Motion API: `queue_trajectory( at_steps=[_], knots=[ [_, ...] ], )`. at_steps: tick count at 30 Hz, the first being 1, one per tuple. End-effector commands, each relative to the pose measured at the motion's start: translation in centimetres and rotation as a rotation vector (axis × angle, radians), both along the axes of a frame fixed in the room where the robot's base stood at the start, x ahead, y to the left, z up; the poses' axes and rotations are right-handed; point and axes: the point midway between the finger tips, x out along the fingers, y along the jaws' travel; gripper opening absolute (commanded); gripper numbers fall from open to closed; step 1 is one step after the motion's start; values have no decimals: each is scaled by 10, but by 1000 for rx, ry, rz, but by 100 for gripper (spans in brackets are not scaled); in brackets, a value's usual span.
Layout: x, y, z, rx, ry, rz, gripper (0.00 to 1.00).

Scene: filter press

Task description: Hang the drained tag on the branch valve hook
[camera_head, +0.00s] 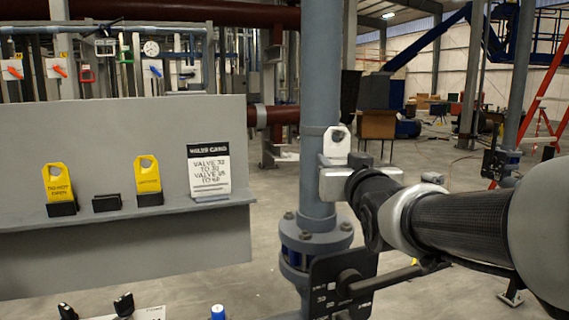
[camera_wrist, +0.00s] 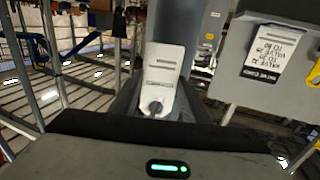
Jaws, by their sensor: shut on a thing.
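My gripper (camera_head: 347,180) is shut on a white tag (camera_head: 337,144), in front of the grey vertical pipe (camera_head: 318,90). The tag stands up from the jaws with its hole at the top. In the upside-down wrist view, the tag (camera_wrist: 162,75) shows dark printed lines too small to read, and its hole is low. A blue-grey flanged fitting (camera_head: 316,245) is on the pipe below the gripper. A dark marked plate (camera_head: 342,286) with a lever (camera_head: 385,280) sits in front of it. I cannot make out the hook; the gripper hides part of the pipe.
A grey panel with a shelf (camera_head: 120,211) stands at left. It bears two yellow tags (camera_head: 58,183) (camera_head: 149,181), an empty black holder (camera_head: 106,203) and a valve card (camera_head: 209,170). An orange ladder (camera_head: 545,90) stands far right. Open floor lies behind the pipe.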

Motion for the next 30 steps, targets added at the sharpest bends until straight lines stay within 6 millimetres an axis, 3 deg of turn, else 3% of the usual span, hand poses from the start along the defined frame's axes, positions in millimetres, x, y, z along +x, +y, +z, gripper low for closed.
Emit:
queue_trajectory(
  at_steps=[11,12,16,25,30],
  knots=[
    [0,0,0,0,0,0,21],
    [0,0,0,0,0,0,44],
    [0,0,0,0,0,0,64],
    [-1,0,0,0,0,0,64],
    [-19,-1,0,0,-3,0,64]
  ],
)
